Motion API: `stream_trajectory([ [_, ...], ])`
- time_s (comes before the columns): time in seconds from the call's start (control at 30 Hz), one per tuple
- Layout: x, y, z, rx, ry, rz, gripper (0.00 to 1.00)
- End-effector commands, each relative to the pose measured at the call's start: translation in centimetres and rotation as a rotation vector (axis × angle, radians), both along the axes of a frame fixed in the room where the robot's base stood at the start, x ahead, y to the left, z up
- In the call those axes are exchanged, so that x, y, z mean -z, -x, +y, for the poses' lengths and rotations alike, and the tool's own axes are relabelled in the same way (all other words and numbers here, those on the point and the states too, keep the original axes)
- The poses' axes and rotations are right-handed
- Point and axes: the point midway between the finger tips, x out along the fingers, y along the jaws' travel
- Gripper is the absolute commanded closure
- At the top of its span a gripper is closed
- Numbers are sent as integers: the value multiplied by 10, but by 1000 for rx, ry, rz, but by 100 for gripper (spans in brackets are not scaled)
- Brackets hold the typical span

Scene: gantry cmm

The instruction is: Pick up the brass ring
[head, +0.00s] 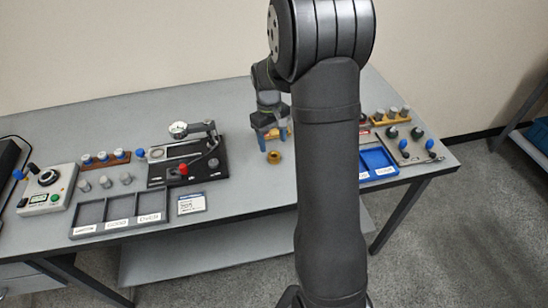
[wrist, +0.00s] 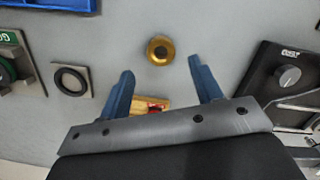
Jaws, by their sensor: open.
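The brass ring (head: 274,157) lies flat on the grey table in the head view, just in front of my gripper (head: 268,138). In the wrist view the brass ring (wrist: 160,50) sits beyond the fingertips and roughly midway between them. My gripper (wrist: 162,75) has two blue fingers spread apart with nothing between their tips. The ring is apart from both fingers. My arm hides part of the table to the right of the ring in the head view.
A black fixture with a dial gauge (head: 178,129) stands left of the ring. A grey sorting tray (head: 120,228) and a label card (head: 191,204) lie at the front left. A blue tray (head: 378,162) is at right. In the wrist view, a dark ring on a plate (wrist: 71,80) lies left.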

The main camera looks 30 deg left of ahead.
Motion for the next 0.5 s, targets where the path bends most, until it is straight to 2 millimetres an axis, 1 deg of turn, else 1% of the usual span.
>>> stream_trajectory([
  [0.17, 12, 1, -1, 0, 1, 2, 41],
  [0.3, 34, 3, -4, 0, 2, 2, 41],
  [0.4, 47, 4, -5, 1, 1, 1, 41],
  [0.5, 54, 4, -6, 1, 1, 0, 41],
])
